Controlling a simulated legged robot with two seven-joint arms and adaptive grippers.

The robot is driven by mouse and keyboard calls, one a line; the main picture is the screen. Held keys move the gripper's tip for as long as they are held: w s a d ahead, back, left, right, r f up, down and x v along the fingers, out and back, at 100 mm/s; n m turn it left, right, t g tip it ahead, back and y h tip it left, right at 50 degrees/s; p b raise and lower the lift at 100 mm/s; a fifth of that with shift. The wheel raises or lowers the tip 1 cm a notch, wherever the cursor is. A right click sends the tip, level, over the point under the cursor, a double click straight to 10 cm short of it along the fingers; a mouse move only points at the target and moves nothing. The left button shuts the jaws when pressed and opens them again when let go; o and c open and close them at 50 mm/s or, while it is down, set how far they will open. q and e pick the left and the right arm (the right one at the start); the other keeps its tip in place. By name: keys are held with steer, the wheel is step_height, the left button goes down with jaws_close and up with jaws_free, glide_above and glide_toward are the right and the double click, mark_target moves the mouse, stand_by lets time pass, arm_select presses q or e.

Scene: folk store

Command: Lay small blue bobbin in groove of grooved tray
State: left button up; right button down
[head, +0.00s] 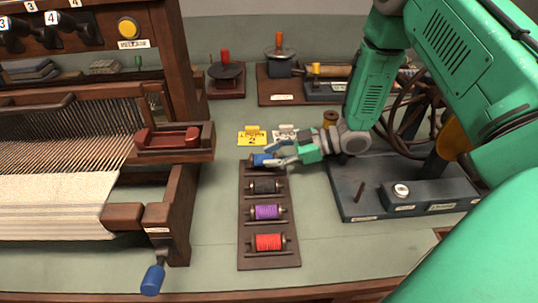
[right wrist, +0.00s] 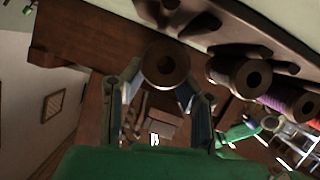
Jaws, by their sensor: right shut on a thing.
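The small blue bobbin (head: 258,161) is between the fingers of my right gripper (head: 271,157), at the far end of the grooved tray (head: 266,223). Its brown round end (right wrist: 165,65) shows between the fingertips (right wrist: 158,90) in the right wrist view. The gripper is shut on it. Whether the bobbin touches the tray's far groove is hidden by the fingers. A black bobbin (head: 265,187), a purple bobbin (head: 266,212) and a red bobbin (head: 268,242) lie in the nearer grooves.
A loom (head: 180,215) with a blue-handled crank (head: 153,279) stands left of the tray. Bare table lies on both sides of the tray.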

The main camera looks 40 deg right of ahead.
steer(key=shift+s+d+f, duration=0.1)
steer(key=shift+d, duration=0.15)
steer(key=shift+a, duration=0.1)
